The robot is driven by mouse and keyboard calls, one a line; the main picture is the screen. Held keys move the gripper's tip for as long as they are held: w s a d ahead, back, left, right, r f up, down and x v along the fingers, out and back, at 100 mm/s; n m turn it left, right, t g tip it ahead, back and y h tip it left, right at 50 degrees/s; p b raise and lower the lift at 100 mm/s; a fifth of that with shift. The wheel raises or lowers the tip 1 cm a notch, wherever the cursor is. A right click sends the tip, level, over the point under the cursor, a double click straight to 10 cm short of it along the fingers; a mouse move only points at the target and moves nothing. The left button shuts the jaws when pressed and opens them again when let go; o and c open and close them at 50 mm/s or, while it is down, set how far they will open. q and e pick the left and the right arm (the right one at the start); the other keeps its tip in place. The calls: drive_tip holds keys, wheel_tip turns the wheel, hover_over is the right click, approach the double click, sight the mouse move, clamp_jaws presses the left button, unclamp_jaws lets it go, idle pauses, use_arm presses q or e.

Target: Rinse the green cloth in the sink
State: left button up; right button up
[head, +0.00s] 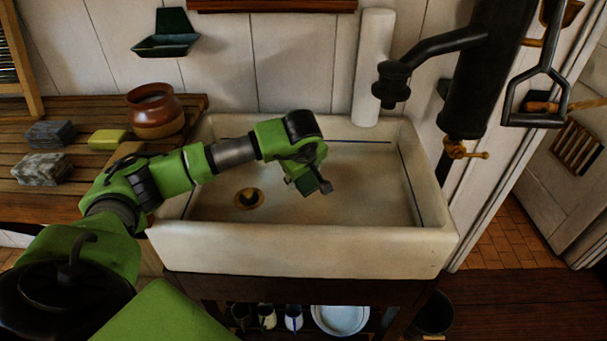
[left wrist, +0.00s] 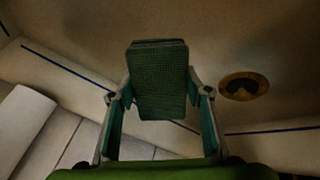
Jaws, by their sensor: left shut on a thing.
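The green cloth (left wrist: 160,80) is a dark green, woven, folded block between the two fingers of my left gripper (left wrist: 160,108) in the left wrist view. In the head view my left gripper (head: 310,184) is over the inside of the white sink (head: 300,248), right of the brass drain (head: 249,198). Little of the cloth shows there, as the gripper mostly hides it. The drain also shows in the left wrist view (left wrist: 243,86). I cannot tell whether the cloth touches the sink floor. My right gripper is not in view.
A black pump spout (head: 391,88) overhangs the sink's back right, beside a white roll (head: 373,70). On the left counter are a brown pot (head: 156,115), a yellow-green block (head: 109,139) and grey folded blocks (head: 42,168). The sink's right half is clear.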

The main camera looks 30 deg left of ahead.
use_arm(q)
drive_tip(key=shift+r+p, duration=1.7)
drive_tip(key=shift+r, duration=1.15)
wheel_tip(320, 180, up, 8)
drive_tip(key=p, duration=0.4)
drive_tip(key=shift+p, duration=0.3)
wheel_tip(320, 180, up, 4)
drive_tip(key=shift+r+p, duration=0.1)
drive_tip(key=shift+p, duration=1)
